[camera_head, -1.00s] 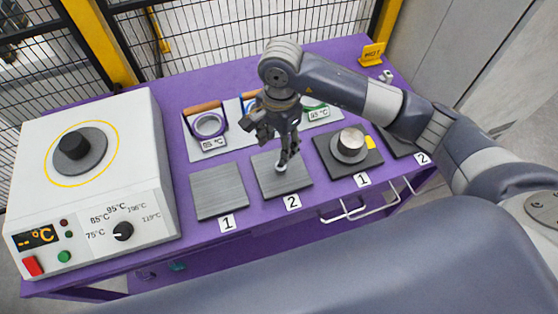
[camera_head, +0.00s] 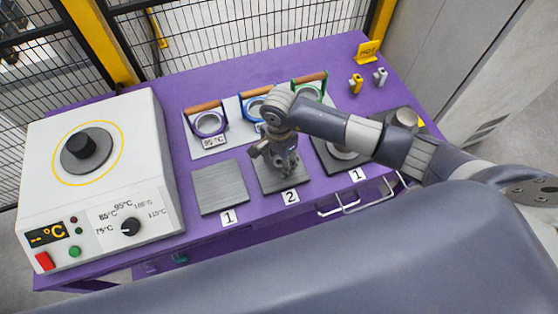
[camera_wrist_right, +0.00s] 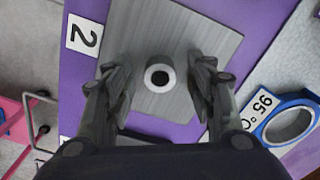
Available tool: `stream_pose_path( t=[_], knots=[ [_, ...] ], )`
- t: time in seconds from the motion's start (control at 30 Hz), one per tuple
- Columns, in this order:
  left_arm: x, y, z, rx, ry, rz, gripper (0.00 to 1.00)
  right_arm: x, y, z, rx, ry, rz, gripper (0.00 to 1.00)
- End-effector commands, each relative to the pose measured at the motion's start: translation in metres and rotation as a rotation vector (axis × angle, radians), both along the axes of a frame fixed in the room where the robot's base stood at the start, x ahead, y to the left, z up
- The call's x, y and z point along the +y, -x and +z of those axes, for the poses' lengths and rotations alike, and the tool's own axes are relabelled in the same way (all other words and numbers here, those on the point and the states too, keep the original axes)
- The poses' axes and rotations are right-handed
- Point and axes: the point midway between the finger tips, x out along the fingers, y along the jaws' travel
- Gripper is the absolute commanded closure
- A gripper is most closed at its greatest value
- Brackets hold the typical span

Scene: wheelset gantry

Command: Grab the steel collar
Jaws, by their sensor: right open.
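The steel collar (camera_wrist_right: 160,76), a small pale ring with a dark hole, sits near the middle of the grey plate marked 2 (camera_wrist_right: 188,30). My right gripper (camera_wrist_right: 163,82) is open above it, with one finger on either side of the collar in the wrist view and nothing held. In the head view the right gripper (camera_head: 287,170) points down over plate 2 (camera_head: 298,183) and hides the collar. My left gripper is not in view.
An empty plate marked 1 (camera_head: 219,187) lies left of plate 2. Ring tools with handles, purple (camera_head: 209,124), blue (camera_head: 255,107) and green (camera_head: 309,91), stand behind. A heater box (camera_head: 100,180) fills the left side.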

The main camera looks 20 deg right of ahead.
Motion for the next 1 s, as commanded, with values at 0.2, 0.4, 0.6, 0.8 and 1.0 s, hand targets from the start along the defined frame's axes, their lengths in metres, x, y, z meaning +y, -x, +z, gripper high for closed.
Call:
stream_pose_path(
  t=[0.2, 0.4, 0.6, 0.8, 1.0],
  knots=[
    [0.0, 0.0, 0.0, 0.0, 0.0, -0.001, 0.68, 0.0, 0.0, 0.0, -0.001, 0.0, 0.0, 0.65],
    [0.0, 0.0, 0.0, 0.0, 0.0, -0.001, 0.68, 0.0, 0.0, 0.0, -0.001, 0.0, 0.0, 0.98],
    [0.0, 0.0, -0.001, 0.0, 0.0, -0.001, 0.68, 0.0, 0.0, 0.0, -0.001, 0.0, -0.001, 0.98],
    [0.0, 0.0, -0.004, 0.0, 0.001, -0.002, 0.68, 0.0, -0.001, 0.004, -0.003, -0.001, -0.001, 0.98],
    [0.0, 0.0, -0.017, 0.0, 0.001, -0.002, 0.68, 0.0, -0.002, 0.024, -0.007, 0.0, 0.002, 0.98]
  ],
)
